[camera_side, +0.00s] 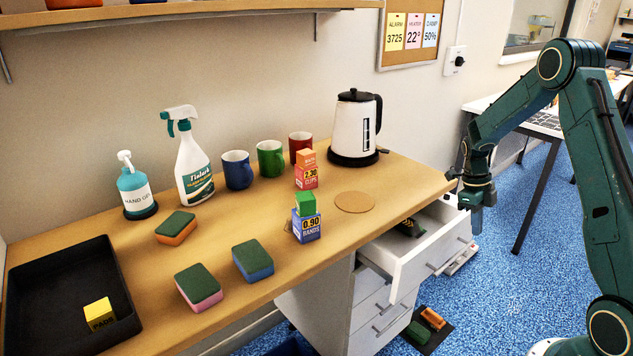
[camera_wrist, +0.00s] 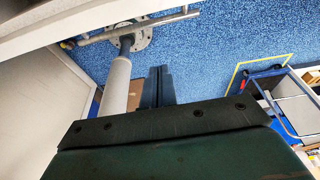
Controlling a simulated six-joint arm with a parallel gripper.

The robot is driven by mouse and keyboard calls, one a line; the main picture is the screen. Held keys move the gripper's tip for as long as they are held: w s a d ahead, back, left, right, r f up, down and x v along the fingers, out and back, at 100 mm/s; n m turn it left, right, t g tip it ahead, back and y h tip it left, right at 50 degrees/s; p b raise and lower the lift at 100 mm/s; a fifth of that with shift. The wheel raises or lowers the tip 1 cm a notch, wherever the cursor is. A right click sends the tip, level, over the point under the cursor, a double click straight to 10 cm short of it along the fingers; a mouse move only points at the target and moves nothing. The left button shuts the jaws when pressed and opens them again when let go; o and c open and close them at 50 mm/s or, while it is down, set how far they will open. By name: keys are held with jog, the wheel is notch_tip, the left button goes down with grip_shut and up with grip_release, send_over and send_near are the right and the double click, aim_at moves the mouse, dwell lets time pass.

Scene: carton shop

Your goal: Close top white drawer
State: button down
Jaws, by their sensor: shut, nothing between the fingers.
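The top white drawer (camera_side: 433,258) is pulled out from the white cabinet (camera_side: 325,305) under the desk in the side view, with a dark item inside. Its front panel carries a metal bar handle. My gripper (camera_side: 477,226) points down just beyond the drawer's far right corner; whether it touches the front cannot be told. In the wrist view my gripper's fingers (camera_wrist: 161,84) are together and empty above the blue floor. A white panel with a metal bar runs along the top left of that view.
The wooden desk (camera_side: 350,235) above holds a kettle (camera_side: 353,125), mugs, bottles, sponges, small boxes and a black tray (camera_side: 60,285). Lower drawers (camera_side: 375,312) look shut. A dark mat (camera_side: 425,330) with sponges lies on the blue floor. Open floor lies right of the drawer.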

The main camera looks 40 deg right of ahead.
aim_at(441, 216)
jog(key=w+d+r+t, duration=0.1)
jog(key=d+t, duration=0.5)
jog(key=shift+d+r, duration=0.25)
jog(key=shift+d, duration=0.15)
jog(key=shift+w+f, duration=0.1)
jog(key=shift+f, duration=0.05)
jog(key=shift+x, duration=4.85)
jog(key=w, duration=0.9)
jog(key=shift+w, duration=0.4)
